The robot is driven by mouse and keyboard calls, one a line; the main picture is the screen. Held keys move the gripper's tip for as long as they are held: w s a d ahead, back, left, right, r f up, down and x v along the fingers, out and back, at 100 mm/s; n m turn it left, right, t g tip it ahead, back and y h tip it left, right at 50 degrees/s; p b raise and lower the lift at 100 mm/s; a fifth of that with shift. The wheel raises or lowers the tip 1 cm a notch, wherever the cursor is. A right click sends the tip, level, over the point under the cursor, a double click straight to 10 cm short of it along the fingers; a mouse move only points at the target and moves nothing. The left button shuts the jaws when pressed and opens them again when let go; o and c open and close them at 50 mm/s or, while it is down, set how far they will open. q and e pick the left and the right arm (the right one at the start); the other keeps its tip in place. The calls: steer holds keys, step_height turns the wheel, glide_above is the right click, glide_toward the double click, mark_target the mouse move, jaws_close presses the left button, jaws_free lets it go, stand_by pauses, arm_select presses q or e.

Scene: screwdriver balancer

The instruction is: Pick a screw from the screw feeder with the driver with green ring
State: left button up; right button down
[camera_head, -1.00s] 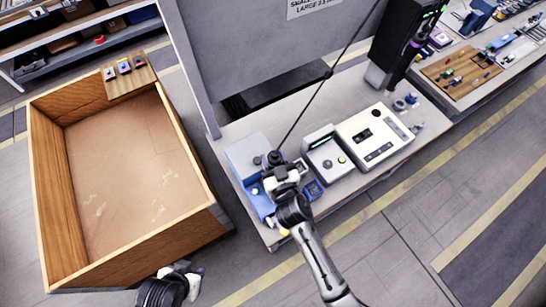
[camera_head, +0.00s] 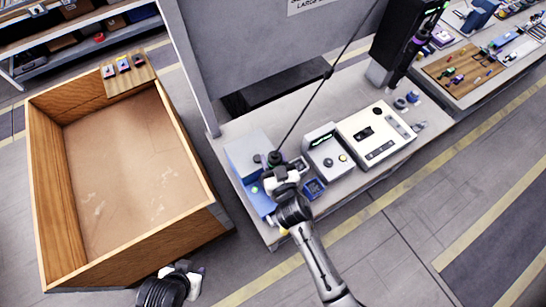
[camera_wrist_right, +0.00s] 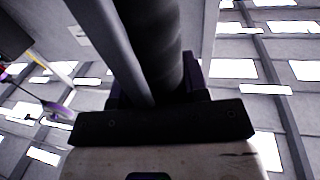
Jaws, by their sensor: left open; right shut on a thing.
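My right gripper (camera_head: 284,177) is shut on the driver (camera_head: 275,158), which hangs on a taut dark cable over the bench's near-left corner. A little green shows near the driver's top; its tip is hidden by my gripper and arm. In the right wrist view the driver's dark body (camera_wrist_right: 152,45) rises from my gripper jaws. The blue unit (camera_head: 246,153) under and beside the driver looks like the screw feeder, with a small green light on it. I cannot see a screw. My left gripper (camera_head: 194,275) is open and empty, low beside the wooden crate.
The open wooden crate (camera_head: 205,208) stands left of the bench. A grey unit with a display (camera_head: 328,152) and a white box (camera_head: 375,135) sit right of the driver. A small blue tray (camera_head: 314,188) lies at the bench's front. A black post (camera_head: 402,35) stands behind.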

steer(key=shift+f, duration=0.1)
stand_by(0.4)
steer(key=shift+f+b, duration=0.2)
steer(key=shift+b, duration=0.1)
steer(key=shift+f+b, duration=0.3)
steer(key=shift+f, duration=0.35)
stand_by(0.4)
steer(key=shift+f+b, duration=0.1)
steer(key=shift+b, duration=0.2)
